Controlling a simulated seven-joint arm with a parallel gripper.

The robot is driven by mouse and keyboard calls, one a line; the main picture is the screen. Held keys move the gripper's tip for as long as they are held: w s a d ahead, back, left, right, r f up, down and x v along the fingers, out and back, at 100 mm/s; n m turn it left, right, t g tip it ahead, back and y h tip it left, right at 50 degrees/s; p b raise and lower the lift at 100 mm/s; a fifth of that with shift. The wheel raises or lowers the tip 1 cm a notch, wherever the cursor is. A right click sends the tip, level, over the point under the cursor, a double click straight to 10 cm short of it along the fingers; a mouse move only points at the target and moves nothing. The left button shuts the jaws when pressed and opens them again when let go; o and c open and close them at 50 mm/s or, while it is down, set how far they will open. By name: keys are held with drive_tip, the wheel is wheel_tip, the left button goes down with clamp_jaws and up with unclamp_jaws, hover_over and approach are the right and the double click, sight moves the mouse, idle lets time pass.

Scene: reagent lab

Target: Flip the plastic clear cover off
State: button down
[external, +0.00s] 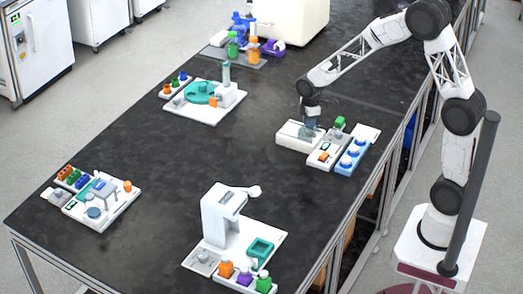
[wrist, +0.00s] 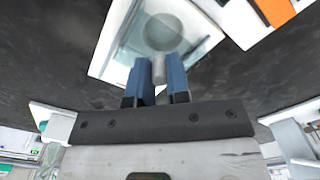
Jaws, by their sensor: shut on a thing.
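The clear plastic cover (wrist: 193,48) shows in the wrist view as a see-through pane over a white device (wrist: 103,67) with a round grey plate under it. In the external view the white device (external: 291,134) stands near the right side of the black table, and the cover is too small there to make out well. My gripper (wrist: 157,66) has its two blue fingers close together at the near edge of the cover. It is shut on that edge, though the fingers hide the grip itself. In the external view my gripper (external: 311,128) points down over the device.
Next to the device stand a white unit with an orange part (external: 325,153), a green-capped item (external: 340,122) and a tray with blue round pieces (external: 351,155). The table's middle is clear.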

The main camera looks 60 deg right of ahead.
drive_tip(key=shift+s, duration=0.6)
drive_tip(key=c, duration=1.1)
unclamp_jaws()
drive_tip(key=shift+r, duration=0.15)
wheel_tip(320, 180, up, 8)
drive_tip(key=shift+f, duration=0.25)
drive_tip(key=shift+r, duration=0.1)
